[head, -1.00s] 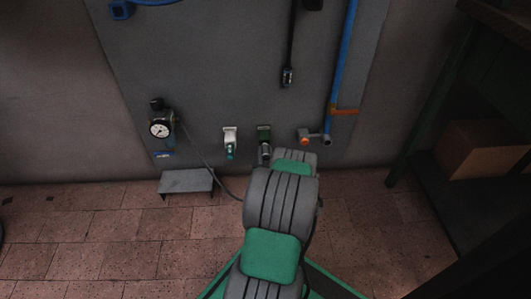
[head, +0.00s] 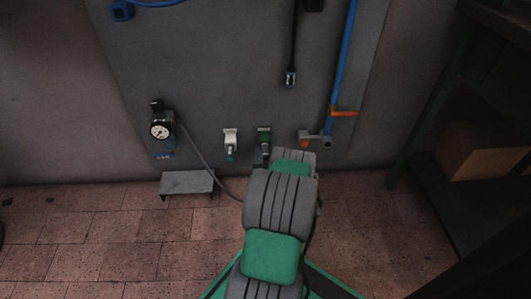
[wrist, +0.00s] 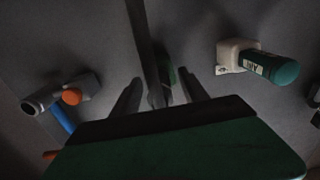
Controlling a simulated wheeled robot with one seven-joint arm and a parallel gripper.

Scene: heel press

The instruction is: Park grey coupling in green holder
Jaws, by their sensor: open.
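The green holder (head: 264,136) is on the grey wall panel, right of a white holder (head: 230,138). My arm covers the area just below it in the head view. In the wrist view my gripper (wrist: 158,92) is open, with one dark finger on each side of a dark grey bar-like part, apparently the grey coupling (wrist: 158,93) with its hose. A bit of the green holder (wrist: 172,76) shows directly behind that part. The part lines up with the holder, but I cannot tell whether it is seated in it.
A green-teal coupling (wrist: 272,69) sits in the white holder beside the gripper. A gauge (head: 160,130) with a grey hose, a small step (head: 187,183) and a hanging black hose end (head: 290,79) are nearby.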

